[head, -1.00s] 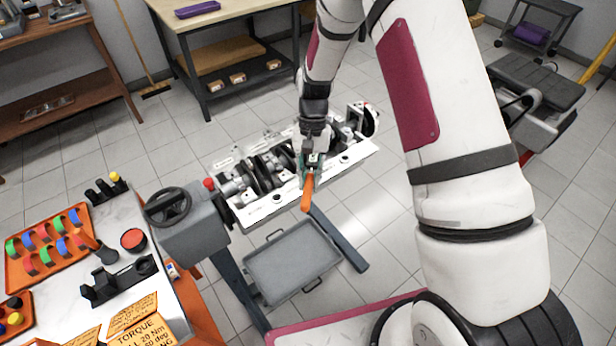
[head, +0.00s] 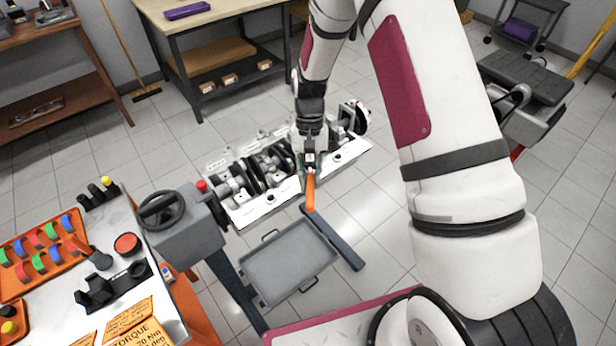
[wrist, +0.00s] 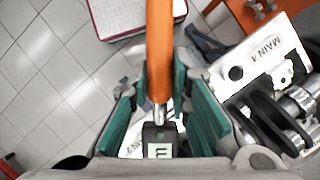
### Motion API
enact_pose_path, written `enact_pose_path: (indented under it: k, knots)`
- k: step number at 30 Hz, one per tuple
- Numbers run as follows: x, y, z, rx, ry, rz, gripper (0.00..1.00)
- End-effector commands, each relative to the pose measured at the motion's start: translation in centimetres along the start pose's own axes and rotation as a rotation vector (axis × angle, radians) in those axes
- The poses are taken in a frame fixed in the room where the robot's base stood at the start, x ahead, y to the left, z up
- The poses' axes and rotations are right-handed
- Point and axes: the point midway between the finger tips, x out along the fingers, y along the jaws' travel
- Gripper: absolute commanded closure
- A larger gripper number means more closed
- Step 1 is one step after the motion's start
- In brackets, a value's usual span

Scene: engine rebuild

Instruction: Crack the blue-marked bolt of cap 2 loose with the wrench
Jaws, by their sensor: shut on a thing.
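My gripper (head: 309,162) is over the engine block (head: 262,207), which hangs on a stand with its crank and caps facing up. The gripper is shut on the orange-handled wrench (head: 311,190), whose handle points toward me over the block's near edge. In the wrist view the orange handle (wrist: 160,45) runs between the green finger pads, with a metal shank at its end. A dark piece with a white mark (wrist: 160,140) lies just below the shank. The blue-marked bolt and the wrench's working end are not discernible, and I cannot tell which cap is cap 2.
A grey tray (head: 290,264) sits under the block's near side. The stand's handwheel (head: 162,209) is at the left. A bench with an orange tray of coloured shells (head: 22,287) stands at the lower left. A label "MAIN 4" (wrist: 264,48) shows on the block.

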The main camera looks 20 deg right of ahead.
Motion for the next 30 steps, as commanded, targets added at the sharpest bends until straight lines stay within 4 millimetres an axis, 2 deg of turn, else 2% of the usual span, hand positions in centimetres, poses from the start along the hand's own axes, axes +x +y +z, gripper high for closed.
enact_pose_path:
  k: [10,30]
  knots:
    - [0.0,1.1,-0.1,-0.055,0.001,0.024,1.00]
    - [0.0,1.8,-0.1,-0.097,0.002,0.040,1.00]
